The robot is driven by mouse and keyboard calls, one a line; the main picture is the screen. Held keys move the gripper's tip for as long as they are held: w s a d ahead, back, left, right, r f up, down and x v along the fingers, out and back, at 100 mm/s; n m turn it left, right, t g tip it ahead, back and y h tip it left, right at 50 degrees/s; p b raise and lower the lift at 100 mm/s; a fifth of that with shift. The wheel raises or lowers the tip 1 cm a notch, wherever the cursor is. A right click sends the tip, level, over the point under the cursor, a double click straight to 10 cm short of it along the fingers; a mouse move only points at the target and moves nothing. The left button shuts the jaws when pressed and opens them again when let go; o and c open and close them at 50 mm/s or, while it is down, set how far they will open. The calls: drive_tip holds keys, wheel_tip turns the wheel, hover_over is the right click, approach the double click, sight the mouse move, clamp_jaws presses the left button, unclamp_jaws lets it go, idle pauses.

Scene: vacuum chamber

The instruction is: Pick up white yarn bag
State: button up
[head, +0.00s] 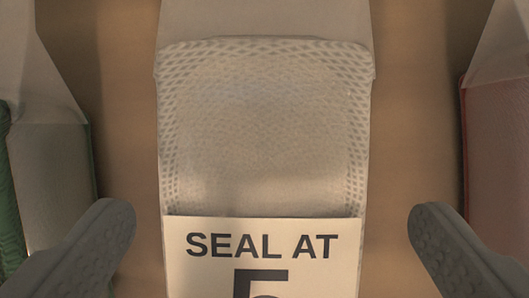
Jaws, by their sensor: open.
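The white yarn bag (262,130) fills the middle of the head view. It has a diamond mesh pattern along its edges and a pale flat flap at its top. A label (262,250) reading "SEAL AT" with part of a large "5" covers its lower part. My gripper (272,240) is open, with one grey finger at the lower left and one at the lower right. The fingers stand on either side of the bag, with a visible gap between each finger and the bag. Nothing is held. The bag's lower end is out of view.
A bag with a green edge (50,180) is at the left, partly cut off. A reddish bag (500,160) is at the right, also cut off. Strips of bare brown surface (125,120) separate them from the middle bag.

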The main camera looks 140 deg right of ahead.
sight(265, 184)
drive_tip(key=shift+s+x, duration=0.2)
drive_tip(key=shift+x, duration=2.55)
drive_tip(key=shift+c, duration=0.4)
drive_tip(key=c, duration=1)
drive_tip(key=shift+c, duration=0.2)
drive_tip(key=shift+r, duration=0.1)
